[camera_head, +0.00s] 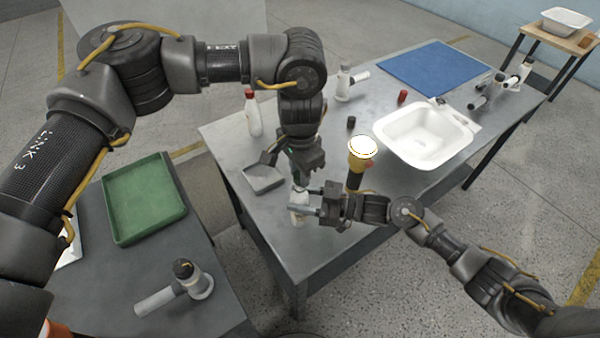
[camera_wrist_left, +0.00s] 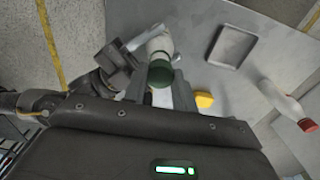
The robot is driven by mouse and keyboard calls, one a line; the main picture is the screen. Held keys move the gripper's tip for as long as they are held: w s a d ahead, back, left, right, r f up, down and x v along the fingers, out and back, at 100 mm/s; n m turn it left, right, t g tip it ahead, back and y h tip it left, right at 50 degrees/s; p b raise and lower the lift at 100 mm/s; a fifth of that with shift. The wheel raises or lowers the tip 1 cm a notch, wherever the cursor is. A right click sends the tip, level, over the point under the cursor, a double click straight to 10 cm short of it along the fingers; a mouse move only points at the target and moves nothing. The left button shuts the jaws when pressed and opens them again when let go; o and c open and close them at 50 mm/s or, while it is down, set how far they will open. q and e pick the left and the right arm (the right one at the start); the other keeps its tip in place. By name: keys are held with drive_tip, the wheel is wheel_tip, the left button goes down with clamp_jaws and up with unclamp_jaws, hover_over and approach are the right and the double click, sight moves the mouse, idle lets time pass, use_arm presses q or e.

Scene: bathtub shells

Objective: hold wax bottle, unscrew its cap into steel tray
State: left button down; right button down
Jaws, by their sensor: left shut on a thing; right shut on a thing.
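The wax bottle (camera_head: 298,207) is white and upright near the front edge of the steel table, partly hidden by my grippers. It also shows in the left wrist view (camera_wrist_left: 158,45), with its green cap (camera_wrist_left: 160,74) at its top. My right gripper (camera_head: 308,208) is shut on the bottle's body from the right. My left gripper (camera_head: 299,178) points down from above and is shut on the cap, with a finger on each side in the left wrist view (camera_wrist_left: 163,88). Whether the cap is loosened cannot be told. The steel tray (camera_head: 263,178) lies empty to the left; it also shows in the left wrist view (camera_wrist_left: 215,60).
A red-capped white bottle (camera_head: 254,116) stands behind the tray. A yellow thing (camera_wrist_left: 204,99) lies close to my left gripper. A yellow-collared lamp-like thing (camera_head: 361,158) stands right of the grippers. A white basin (camera_head: 424,158) and blue mat (camera_head: 432,68) are farther back.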

idle(0.3)
use_arm(q)
drive_tip(key=shift+r, duration=2.05)
use_arm(e)
drive_tip(key=c, duration=0.7)
unclamp_jaws()
use_arm(q)
wheel_tip(320, 180, down, 4)
drive_tip(key=b, duration=0.3)
drive_tip(key=shift+r+b, duration=0.1)
drive_tip(key=shift+b, duration=0.25)
use_arm(e)
drive_tip(key=shift+s+d, duration=0.4)
drive_tip(key=shift+d, duration=1.55)
drive_tip(key=shift+s+d, duration=0.4)
drive_tip(key=shift+d, duration=1.6)
drive_tip(key=shift+s+d, duration=0.4)
drive_tip(key=shift+d, duration=1.55)
